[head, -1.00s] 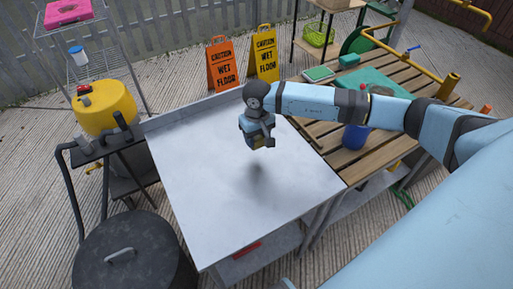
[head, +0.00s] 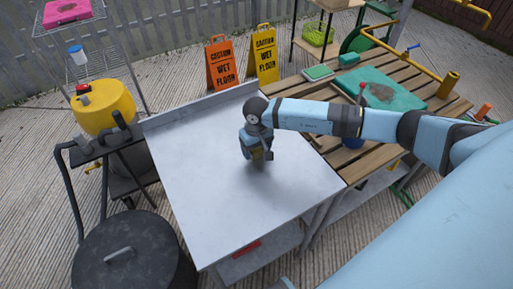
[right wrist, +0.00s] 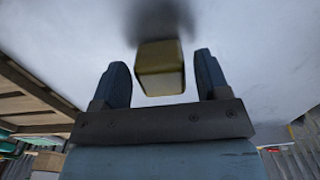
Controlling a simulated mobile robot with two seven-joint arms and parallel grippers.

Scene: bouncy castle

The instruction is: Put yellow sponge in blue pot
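The yellow sponge (right wrist: 160,70) sits between the two fingers of my right gripper (right wrist: 162,72) in the right wrist view. It is close to the palm and its soft shadow lies beyond it on the table. In the head view my right gripper (head: 258,155) hangs low over the middle of the metal table, and little of the sponge shows. A blue item, seemingly the blue pot (head: 351,143), stands on the slatted wooden table to the right, mostly hidden by my right arm. My left gripper is not in view.
The metal table (head: 205,190) is otherwise bare. The wooden table (head: 325,135) beside it holds a green mat (head: 408,97). A yellow container (head: 103,108) and a dark lidded bin (head: 122,255) stand left. Two caution signs (head: 264,55) stand behind.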

